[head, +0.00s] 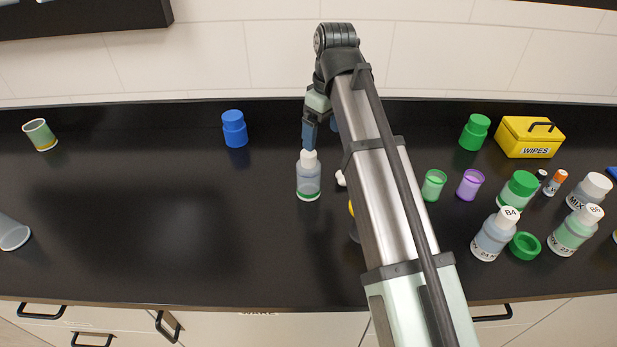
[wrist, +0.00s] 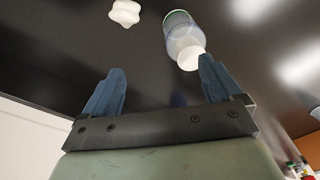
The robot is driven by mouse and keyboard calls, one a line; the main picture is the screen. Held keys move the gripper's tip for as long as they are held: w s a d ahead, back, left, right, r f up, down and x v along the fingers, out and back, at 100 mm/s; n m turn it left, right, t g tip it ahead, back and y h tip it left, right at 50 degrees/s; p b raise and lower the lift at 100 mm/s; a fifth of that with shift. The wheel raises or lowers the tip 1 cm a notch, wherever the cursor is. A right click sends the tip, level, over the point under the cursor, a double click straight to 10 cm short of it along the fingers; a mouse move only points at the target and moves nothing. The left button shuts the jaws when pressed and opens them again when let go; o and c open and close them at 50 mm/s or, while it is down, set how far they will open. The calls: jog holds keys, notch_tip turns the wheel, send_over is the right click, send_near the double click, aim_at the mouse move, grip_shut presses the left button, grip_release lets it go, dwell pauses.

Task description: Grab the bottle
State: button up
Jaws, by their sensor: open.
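A clear bottle (head: 308,182) with a white cap and a green band at its base stands upright on the black counter. In the wrist view the bottle (wrist: 179,32) lies beyond the fingertips, right of the middle of the gap, with its cap near the right finger. My gripper (head: 320,140) is just behind and above the bottle, open and empty. Its two blue fingers also show in the wrist view (wrist: 161,72), spread apart. Whether a finger touches the cap is hard to tell.
A blue jar (head: 235,130) stands to the left. Several bottles, cups and a yellow wipes box (head: 529,145) crowd the right side. The counter's left middle is clear.

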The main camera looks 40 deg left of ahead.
aim_at(309, 161)
jog(key=shift+n+h, duration=0.5)
jog(key=shift+n, duration=0.1)
jog(key=s, duration=0.4)
jog(key=shift+a, duration=0.3)
jog(key=shift+s+f, duration=0.1)
jog(key=shift+s, duration=0.05)
jog(key=shift+f, duration=3.55)
jog(key=shift+c, duration=0.2)
jog(key=c, duration=1.4)
